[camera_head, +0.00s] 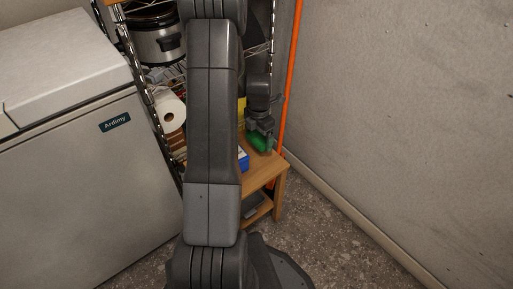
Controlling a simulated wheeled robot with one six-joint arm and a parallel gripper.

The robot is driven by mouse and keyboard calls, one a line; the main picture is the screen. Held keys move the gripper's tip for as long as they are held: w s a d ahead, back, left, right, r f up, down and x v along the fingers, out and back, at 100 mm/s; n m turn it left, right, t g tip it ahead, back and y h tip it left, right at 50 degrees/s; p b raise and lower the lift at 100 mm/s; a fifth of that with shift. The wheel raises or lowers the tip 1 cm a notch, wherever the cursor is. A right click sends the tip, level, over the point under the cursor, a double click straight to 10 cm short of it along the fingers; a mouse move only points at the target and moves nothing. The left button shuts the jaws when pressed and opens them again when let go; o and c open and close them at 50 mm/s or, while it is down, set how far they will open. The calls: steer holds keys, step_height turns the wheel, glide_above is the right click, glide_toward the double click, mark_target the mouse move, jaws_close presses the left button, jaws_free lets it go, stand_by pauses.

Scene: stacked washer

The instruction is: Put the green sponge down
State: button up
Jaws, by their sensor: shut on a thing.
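The green sponge (259,143) shows just below my gripper (261,132), which points down and is shut on it. The sponge is over the right part of a small wooden table (265,174). I cannot tell whether the sponge touches the tabletop. My own arm crosses the middle of the view and hides the left part of the table.
A blue box (243,159) lies on the table left of the sponge, partly hidden. A wire shelf with a paper roll (168,108) and a cooker (158,42) stands behind. An orange pole (290,80) and the wall (410,110) are right; a white freezer (85,180) is left.

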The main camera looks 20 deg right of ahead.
mark_target(259, 143)
steer(key=shift+f+b, duration=0.55)
steer(key=shift+f, duration=1.4)
steer(key=shift+f, duration=0.2)
steer(key=o, duration=0.7)
steer(key=shift+r, duration=0.15)
step_height(259, 143, up, 12)
steer(key=p, duration=0.3)
steer(key=shift+r+p, duration=0.1)
steer(key=shift+p, duration=0.2)
